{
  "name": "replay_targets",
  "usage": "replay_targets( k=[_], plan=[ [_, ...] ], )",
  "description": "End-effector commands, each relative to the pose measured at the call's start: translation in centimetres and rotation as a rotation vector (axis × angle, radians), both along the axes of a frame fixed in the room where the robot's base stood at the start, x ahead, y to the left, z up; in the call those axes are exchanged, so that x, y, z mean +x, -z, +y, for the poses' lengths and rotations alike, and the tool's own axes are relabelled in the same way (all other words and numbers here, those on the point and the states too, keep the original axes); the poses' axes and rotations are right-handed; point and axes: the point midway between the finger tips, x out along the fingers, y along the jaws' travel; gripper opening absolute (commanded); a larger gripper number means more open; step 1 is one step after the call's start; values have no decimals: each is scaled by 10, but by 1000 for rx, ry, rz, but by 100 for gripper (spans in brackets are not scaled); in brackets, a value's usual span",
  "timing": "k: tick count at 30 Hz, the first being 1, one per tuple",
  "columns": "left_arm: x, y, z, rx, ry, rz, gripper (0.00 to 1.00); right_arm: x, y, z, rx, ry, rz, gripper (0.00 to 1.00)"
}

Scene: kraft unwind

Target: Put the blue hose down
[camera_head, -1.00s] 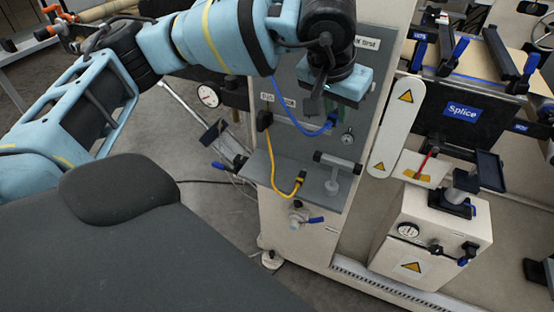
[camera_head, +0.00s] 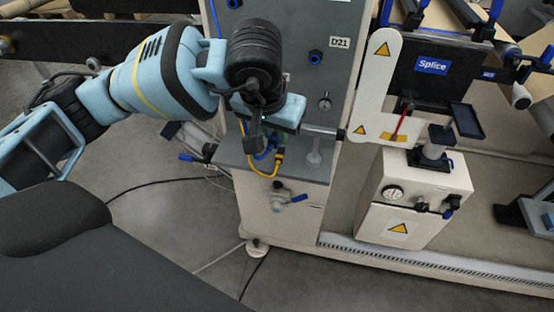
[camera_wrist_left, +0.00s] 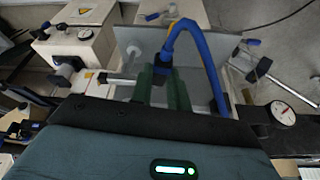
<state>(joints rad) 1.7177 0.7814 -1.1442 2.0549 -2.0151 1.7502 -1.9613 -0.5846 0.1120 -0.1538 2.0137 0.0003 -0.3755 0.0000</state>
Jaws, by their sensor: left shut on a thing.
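My left gripper (camera_head: 262,143) is low in front of the grey panel (camera_head: 283,45), over the grey shelf (camera_head: 312,168). In the left wrist view its green fingers (camera_wrist_left: 163,84) are shut on an end of the blue hose (camera_wrist_left: 207,58), which arcs up and over to the right. A small part of the blue hose (camera_head: 264,154) shows below the gripper in the head view; the rest is hidden behind my arm. The shelf (camera_wrist_left: 130,42) lies beyond the fingers in the wrist view. I cannot tell whether the hose end touches it. My right gripper is out of view.
A yellow hose (camera_head: 258,172) with a yellow connector hangs at the shelf's front, close to my gripper. Below is a valve with a blue handle (camera_head: 299,198). A white gauge box (camera_head: 416,205) stands at right.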

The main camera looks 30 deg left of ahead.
Motion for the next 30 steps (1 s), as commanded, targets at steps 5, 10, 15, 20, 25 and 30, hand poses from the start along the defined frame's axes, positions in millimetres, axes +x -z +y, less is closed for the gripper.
replay_targets(
  k=[5,10,15,20,25,30],
  plan=[
    [-17,80,3,-8,-82,4,0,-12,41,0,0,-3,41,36],
    [-25,104,11,-14,-156,-20,0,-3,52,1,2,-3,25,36],
    [-28,108,14,-16,-186,-34,0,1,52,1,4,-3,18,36],
    [-25,107,17,-15,-189,-35,0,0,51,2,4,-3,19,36],
    [-8,110,39,-13,-194,-33,0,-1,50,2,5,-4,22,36],
    [19,114,68,-15,-193,-32,0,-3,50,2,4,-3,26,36]
  ],
)
